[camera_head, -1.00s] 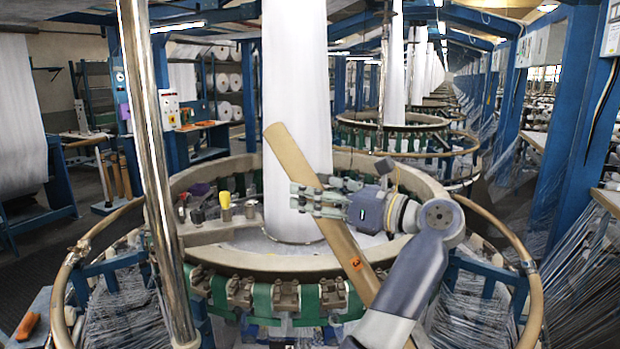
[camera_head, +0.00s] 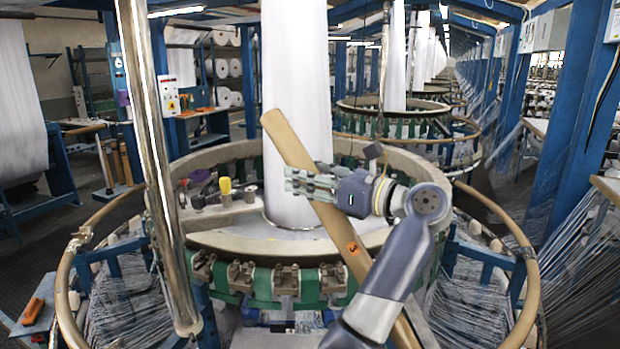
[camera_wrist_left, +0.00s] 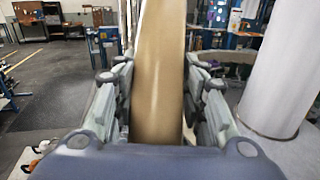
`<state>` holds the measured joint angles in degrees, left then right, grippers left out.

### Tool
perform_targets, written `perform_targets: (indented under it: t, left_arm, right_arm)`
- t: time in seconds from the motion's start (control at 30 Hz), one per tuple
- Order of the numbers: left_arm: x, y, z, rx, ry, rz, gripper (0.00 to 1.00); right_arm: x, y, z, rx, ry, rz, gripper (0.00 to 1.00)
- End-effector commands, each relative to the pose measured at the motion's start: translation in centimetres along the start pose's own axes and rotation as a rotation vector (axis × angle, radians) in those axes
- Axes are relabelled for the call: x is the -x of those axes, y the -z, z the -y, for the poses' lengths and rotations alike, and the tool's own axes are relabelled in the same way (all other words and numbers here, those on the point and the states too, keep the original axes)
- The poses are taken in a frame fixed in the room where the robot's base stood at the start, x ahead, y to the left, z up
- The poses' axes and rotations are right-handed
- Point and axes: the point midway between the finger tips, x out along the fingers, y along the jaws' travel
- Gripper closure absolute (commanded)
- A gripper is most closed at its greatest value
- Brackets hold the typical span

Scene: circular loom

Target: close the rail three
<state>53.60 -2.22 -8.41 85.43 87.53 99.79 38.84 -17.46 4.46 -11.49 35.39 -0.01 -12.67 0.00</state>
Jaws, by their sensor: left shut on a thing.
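The rail is a long tan curved bar (camera_head: 288,145) with an orange label marked 3 (camera_head: 353,248) on its lower part. It stands tilted in front of the white fabric column, its upper end to the left and its lower end passing behind my arm. My left gripper (camera_head: 312,185) is shut around the rail above the label. In the left wrist view, the rail (camera_wrist_left: 160,70) runs between the two grey-green fingers, and its far end is out of frame. My right gripper is not in view.
The loom's round beige ring (camera_head: 235,262) with green band and clamps lies below. The white fabric column (camera_head: 295,60) rises from its centre. A shiny metal post (camera_head: 152,150) stands at left. A tan outer rail ring (camera_head: 68,270) circles the loom.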

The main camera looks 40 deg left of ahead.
Motion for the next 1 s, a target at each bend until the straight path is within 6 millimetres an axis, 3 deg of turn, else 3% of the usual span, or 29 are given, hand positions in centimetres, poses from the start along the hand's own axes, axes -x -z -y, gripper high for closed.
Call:
perform_targets:
  t: [0.37, 1.0]
  left_arm:
    - [-3.7, 5.0, -5.3, 0.104, 0.001, -0.069, 1.00]
    - [-12.1, 18.1, -16.9, 0.356, 0.006, -0.245, 1.00]
  right_arm:
    - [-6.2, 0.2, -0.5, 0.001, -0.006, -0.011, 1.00]
    - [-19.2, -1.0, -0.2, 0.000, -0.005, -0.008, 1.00]
